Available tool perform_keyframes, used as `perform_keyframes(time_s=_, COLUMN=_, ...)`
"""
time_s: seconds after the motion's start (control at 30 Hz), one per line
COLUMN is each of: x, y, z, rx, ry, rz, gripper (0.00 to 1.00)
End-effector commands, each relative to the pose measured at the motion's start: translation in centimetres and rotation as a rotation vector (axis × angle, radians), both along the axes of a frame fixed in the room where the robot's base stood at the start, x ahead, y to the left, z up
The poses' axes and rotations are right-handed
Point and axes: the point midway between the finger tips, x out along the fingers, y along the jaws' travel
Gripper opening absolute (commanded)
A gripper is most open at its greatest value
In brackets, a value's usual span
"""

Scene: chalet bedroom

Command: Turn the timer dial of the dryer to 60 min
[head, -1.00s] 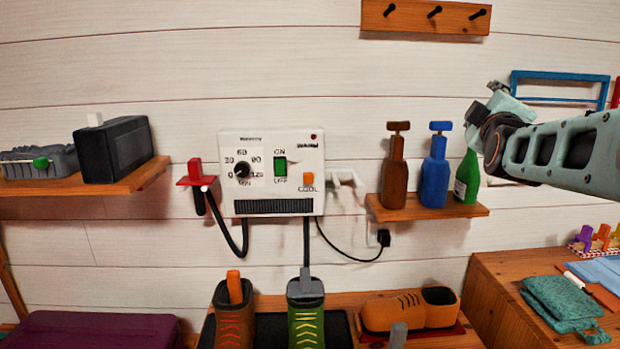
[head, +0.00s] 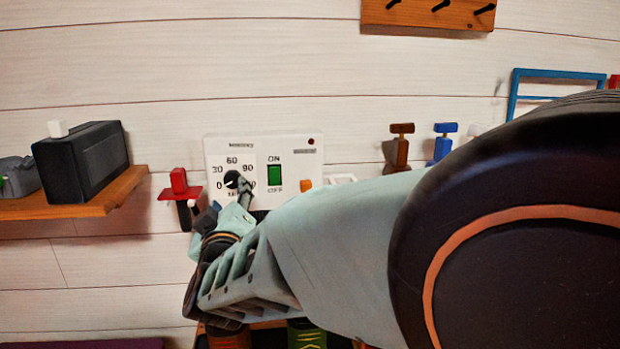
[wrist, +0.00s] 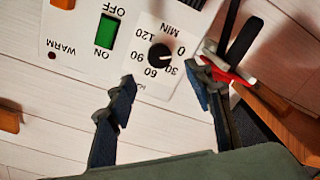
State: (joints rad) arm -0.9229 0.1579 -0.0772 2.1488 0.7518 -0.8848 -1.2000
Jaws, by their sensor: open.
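The dryer (head: 262,150) is a white wall box with a green ON/OFF switch (head: 274,175). Its black timer dial (head: 231,180) sits among the numbers 0 to 120, with its white mark toward the 0 side. My gripper (head: 228,197) is in front of the dryer's lower left, and one dark finger overlaps the dial's right side. In the wrist view, where the panel appears upside down, the dial (wrist: 158,55) lies beyond the gap between my open, empty fingers (wrist: 161,76). I cannot tell whether a finger touches it. My arm hides the dryer's lower part.
A red holder (head: 179,186) is close left of the dryer. A shelf with a black box (head: 82,162) is further left. Brown (head: 399,150) and blue (head: 442,146) bottle-like objects stand right, partly behind my arm. Shoes (head: 307,336) are below.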

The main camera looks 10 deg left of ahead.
Motion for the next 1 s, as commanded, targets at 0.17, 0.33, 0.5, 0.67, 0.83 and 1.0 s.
perform_keyframes(time_s=0.17, x=3.5, y=0.9, z=-0.2, rx=-0.002, ry=0.001, rz=-0.003, gripper=0.47)
perform_keyframes(time_s=0.33, x=6.2, y=1.7, z=-0.1, rx=-0.002, ry=0.0, rz=-0.002, gripper=0.47)
perform_keyframes(time_s=0.5, x=7.9, y=2.2, z=0.0, rx=0.0, ry=0.0, rz=-0.003, gripper=0.47)
perform_keyframes(time_s=0.67, x=8.5, y=2.4, z=0.0, rx=0.0, ry=0.0, rz=-0.001, gripper=0.47)
perform_keyframes(time_s=0.83, x=8.5, y=2.4, z=0.0, rx=-0.001, ry=0.0, rz=-0.001, gripper=0.47)
perform_keyframes(time_s=1.0, x=8.5, y=2.4, z=0.0, rx=-0.001, ry=0.0, rz=-0.001, gripper=0.35)
